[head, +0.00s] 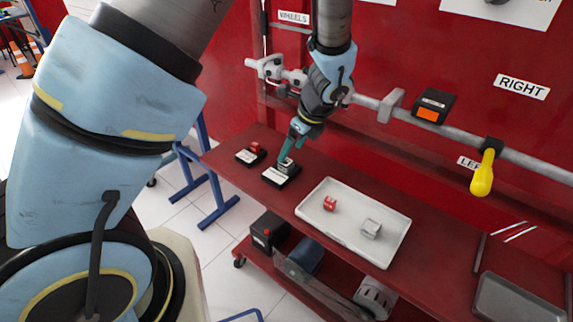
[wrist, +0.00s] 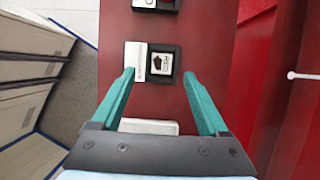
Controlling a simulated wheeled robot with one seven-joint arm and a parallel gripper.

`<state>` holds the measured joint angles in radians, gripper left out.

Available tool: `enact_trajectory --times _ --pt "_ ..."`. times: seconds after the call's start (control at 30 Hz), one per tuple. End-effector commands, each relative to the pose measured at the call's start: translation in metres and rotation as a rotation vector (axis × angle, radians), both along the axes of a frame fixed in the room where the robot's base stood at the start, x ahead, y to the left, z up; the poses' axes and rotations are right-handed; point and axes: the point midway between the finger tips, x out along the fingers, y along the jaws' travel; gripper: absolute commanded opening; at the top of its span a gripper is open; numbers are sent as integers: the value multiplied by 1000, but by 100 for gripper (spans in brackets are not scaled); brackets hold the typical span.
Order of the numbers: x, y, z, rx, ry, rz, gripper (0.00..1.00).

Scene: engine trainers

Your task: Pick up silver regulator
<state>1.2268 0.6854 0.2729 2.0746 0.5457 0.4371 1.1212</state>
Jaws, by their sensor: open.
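A silver block-like part (head: 286,163) sits in a black holder with a white label (head: 276,178) on the red bench. It also shows from above in the wrist view (wrist: 159,65), in its black square holder. A second silver block (head: 371,228) lies in the white tray. Which of the two is the regulator, I cannot tell for sure. My gripper (head: 293,148) is open and points down at the holder, with its teal fingers close to the silver part there. In the wrist view, the open fingertips (wrist: 158,74) lie to either side of the holder, with nothing gripped.
A red part (head: 255,147) sits in another black holder left of the gripper. The white tray (head: 318,223) also holds a red block (head: 330,203). Behind the bench runs a grey rail (head: 425,118) with a black box (head: 434,105) and a yellow-handled tool (head: 483,172).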

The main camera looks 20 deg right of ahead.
Motion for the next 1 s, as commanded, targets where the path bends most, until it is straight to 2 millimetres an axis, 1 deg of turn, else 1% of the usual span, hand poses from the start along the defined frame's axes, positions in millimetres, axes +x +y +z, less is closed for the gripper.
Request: enact_trajectory --times 0.13,0.4,0.5,0.77,0.8,0.87,1.0 --pt "3 1 -8 3 0 1 78" --pt "14 5 -40 3 1 2 78" --pt "17 6 -47 1 1 2 78" --pt "18 6 -50 -1 1 2 78" --pt "18 6 -50 -1 1 2 76" --pt "18 6 -50 -1 1 2 70" --pt "18 6 -50 -1 1 2 54"
